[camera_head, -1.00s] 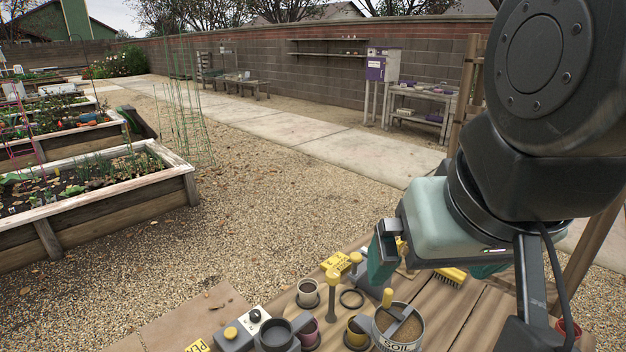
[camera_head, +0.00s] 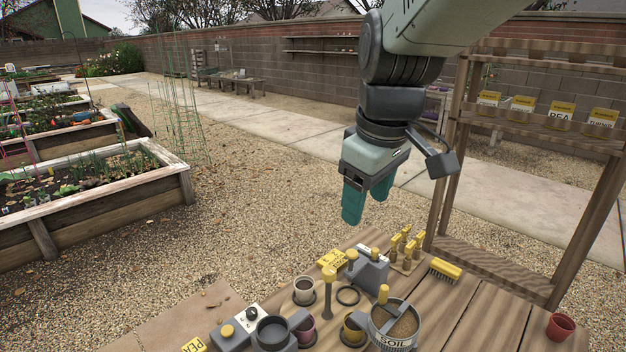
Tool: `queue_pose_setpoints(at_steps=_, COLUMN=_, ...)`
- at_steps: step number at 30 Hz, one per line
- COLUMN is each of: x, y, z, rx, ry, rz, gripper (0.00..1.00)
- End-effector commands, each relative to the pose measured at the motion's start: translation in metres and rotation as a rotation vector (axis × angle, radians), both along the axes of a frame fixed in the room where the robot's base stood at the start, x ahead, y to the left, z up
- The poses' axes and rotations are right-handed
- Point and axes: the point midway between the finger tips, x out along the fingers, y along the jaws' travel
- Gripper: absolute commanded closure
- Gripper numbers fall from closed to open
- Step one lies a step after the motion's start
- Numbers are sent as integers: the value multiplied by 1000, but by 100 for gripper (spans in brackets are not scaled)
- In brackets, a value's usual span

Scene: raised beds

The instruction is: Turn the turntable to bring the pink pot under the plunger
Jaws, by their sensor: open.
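The pink pot (camera_head: 304,331) stands low in the view on a dark round base, partly hidden by a grey device (camera_head: 272,334) with a dark round cup. I cannot tell for sure which part is the plunger; a grey unit with a yellow knob (camera_head: 366,268) stands behind the ring. My gripper (camera_head: 368,200) is open and empty, above and behind these things.
A soil bucket (camera_head: 399,326) with a scoop stands right of the yellow pot. Yellow-handled tools (camera_head: 406,250) and a brush (camera_head: 445,269) are behind it. A wooden rack (camera_head: 545,125) rises at right. The right of the bench is mostly clear, except for a terracotta pot (camera_head: 560,326).

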Motion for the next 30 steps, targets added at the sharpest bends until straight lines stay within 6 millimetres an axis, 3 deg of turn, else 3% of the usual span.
queue_pose_setpoints(at_steps=1, x=20, y=5, z=-15, rx=-21, ry=34, rz=79, gripper=37)
queue_pose_setpoints(at_steps=6, x=78, y=22, z=-67, rx=-81, ry=116, rz=371, gripper=37)
queue_pose_setpoints(at_steps=12, x=120, y=37, z=-130, rx=-124, ry=188, rz=649, gripper=37)
queue_pose_setpoints(at_steps=16, x=132, y=42, z=-154, rx=-135, ry=211, rz=747, gripper=37)
queue_pose_setpoints(at_steps=23, x=135, y=45, z=-176, rx=-138, ry=220, rz=781, gripper=37)
queue_pose_setpoints(at_steps=30, x=134, y=44, z=-221, rx=-137, ry=222, rz=778, gripper=37)
